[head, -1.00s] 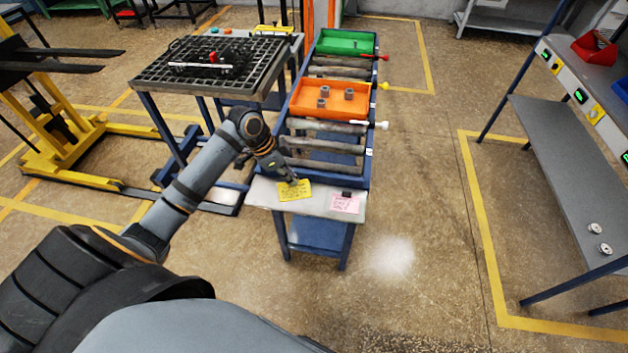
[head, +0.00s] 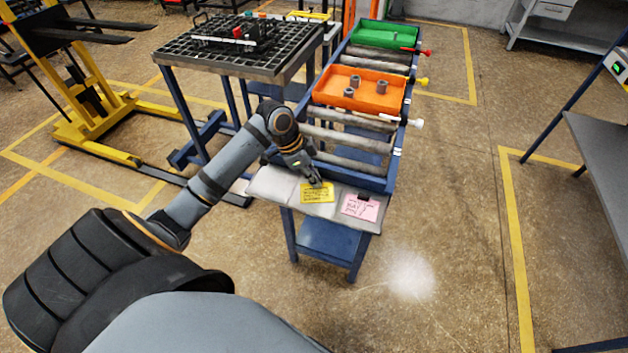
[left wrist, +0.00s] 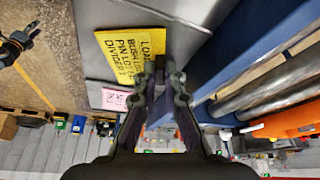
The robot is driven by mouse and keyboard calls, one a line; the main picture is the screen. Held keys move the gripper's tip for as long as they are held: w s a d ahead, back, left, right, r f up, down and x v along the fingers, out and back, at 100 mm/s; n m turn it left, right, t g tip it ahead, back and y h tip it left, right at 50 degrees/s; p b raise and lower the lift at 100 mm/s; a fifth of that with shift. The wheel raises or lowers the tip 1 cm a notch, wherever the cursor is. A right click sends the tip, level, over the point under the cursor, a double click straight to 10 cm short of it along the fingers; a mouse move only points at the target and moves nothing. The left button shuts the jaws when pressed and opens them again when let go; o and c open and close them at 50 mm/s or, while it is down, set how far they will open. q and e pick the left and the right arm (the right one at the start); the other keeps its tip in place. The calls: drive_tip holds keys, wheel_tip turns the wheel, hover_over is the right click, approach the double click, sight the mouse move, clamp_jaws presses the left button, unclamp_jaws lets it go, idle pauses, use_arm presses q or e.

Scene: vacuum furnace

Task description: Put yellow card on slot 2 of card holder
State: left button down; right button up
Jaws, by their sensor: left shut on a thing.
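The yellow card (head: 316,193) with black writing is at the front end of the roller stand, over the pale plate (head: 278,186). My left gripper (head: 314,181) is shut on its upper edge. In the left wrist view the yellow card (left wrist: 132,52) shows its text beyond the fingertips of the left gripper (left wrist: 160,75). A pink card (head: 361,207) is to the right of the yellow card, with a small black clip at its top; it also shows in the left wrist view (left wrist: 118,99). I cannot make out slot 2. My right gripper is not in view.
A black grid table (head: 190,52) stands to the left. A grey bench (head: 600,150) is at right; the floor between is clear.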

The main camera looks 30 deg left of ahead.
use_arm(q)
drive_tip(key=shift+s+r, duration=0.1)
drive_tip(key=shift+s, duration=0.15)
drive_tip(key=c, duration=1.5)
unclamp_jaws()
drive_tip(key=shift+f, duration=0.2)
drive_tip(key=shift+o, duration=0.2)
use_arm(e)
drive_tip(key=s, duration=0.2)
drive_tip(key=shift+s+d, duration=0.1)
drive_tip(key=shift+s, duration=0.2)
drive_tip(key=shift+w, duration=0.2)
use_arm(q)
drive_tip(key=shift+a+r, duration=0.15)
drive_tip(key=shift+r, duration=0.2)
drive_tip(key=v, duration=1.1)
drive_tip(key=shift+r, duration=0.3)
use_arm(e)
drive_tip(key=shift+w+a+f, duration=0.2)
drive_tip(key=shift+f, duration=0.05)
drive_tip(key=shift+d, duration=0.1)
